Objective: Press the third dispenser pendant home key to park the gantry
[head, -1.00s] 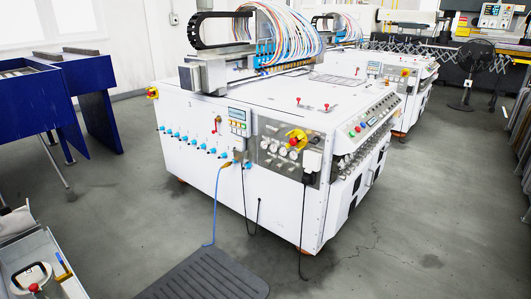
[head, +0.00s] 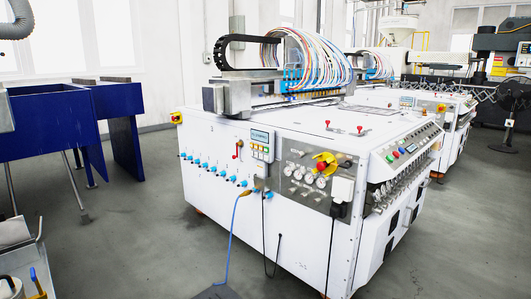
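A white dispenser machine (head: 270,220) stands in the middle of the head view. A gantry (head: 240,88) with a black cable chain and many coloured tubes sits on its top. A small pendant (head: 261,143) with a display and coloured keys is on its front left face. A second similar machine (head: 458,128) stands behind to the right, with a small key panel (head: 408,101) on top. I cannot tell which machine is the third dispenser, and the key labels are too small to read. Neither of my grippers shows.
Blue tables (head: 50,125) stand at the left. A black fan (head: 512,98) stands at the right. Grey floor (head: 130,235) is open between the tables and machine.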

